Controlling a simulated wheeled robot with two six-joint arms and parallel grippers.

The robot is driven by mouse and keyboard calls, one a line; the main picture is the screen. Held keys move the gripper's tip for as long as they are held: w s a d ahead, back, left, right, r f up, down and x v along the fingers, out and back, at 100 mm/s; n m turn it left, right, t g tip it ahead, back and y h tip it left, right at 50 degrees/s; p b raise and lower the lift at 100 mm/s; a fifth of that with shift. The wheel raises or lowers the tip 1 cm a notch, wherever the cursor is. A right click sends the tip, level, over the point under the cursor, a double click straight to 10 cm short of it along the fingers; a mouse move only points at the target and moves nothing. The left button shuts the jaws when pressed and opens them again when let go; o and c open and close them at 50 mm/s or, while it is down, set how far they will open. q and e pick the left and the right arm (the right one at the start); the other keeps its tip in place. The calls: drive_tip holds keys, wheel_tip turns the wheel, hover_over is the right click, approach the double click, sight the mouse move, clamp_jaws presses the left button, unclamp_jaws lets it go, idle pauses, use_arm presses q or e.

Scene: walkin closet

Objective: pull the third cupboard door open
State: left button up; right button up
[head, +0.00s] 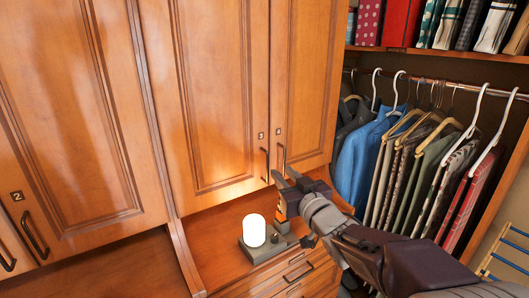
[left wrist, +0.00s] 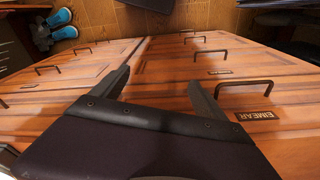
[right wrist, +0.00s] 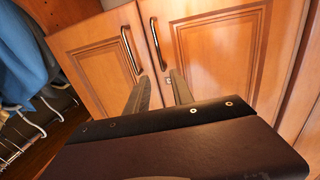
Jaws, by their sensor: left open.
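The third cupboard door (head: 222,85) is a brown wooden panel, shut, with a dark bar handle (head: 265,164) at its lower right edge. It also shows in the right wrist view (right wrist: 222,50), with its handle (right wrist: 156,45). My right gripper (head: 283,184) is just below and in front of the paired handles. In the right wrist view its fingers (right wrist: 161,90) are apart, and the third door's handle lies ahead of the gap; contact cannot be told. My left gripper (left wrist: 157,80) is open and empty over drawer fronts, outside the head view.
The neighbouring door (head: 308,75) has its own handle (head: 282,157) close beside. A white lamp (head: 254,230) stands on the counter (head: 205,252) below. Hanging clothes (head: 400,160) fill the right side. Drawer handles (left wrist: 244,86) lie near my left gripper.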

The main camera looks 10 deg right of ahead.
sight(267, 159)
drive_tip(key=w+p, duration=0.1)
drive_tip(key=w, duration=0.1)
drive_tip(key=w+a, duration=0.1)
drive_tip(key=w, duration=0.2)
drive_tip(key=w+a+p, duration=0.1)
drive_tip(key=w, duration=0.2)
drive_tip(key=shift+w+p, duration=0.25)
drive_tip(key=shift+p, duration=0.1)
drive_tip(key=shift+w+d+f, duration=0.15)
drive_tip(key=shift+w, duration=0.1)
drive_tip(key=c, duration=0.4)
clamp_jaws()
